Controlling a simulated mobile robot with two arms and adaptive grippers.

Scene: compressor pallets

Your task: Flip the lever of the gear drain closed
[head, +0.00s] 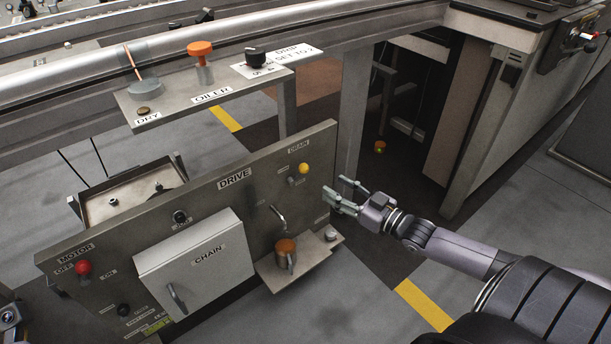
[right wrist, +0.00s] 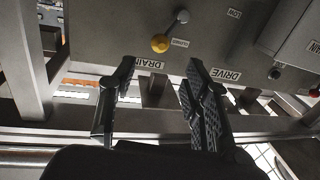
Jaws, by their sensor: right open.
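The gear drain lever (head: 304,169) has a yellow ball knob and sits under the DRAIN label at the upper right of the grey DRIVE panel (head: 236,202). Its short arm slants from a grey pivot at lower left up to the knob. In the right wrist view, which is upside down, the yellow knob (right wrist: 160,43) and its arm show just beyond the fingertips. My right gripper (head: 334,185) is open and empty, to the right of the lever and apart from it.
On the panel are a CHAIN box (head: 196,262), a red MOTOR knob (head: 84,268) and a curved handle (head: 278,216). An orange-topped part (head: 285,250) stands on a low shelf. Above is a shelf with an orange OILER knob (head: 200,49). A post (head: 351,110) rises behind my gripper.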

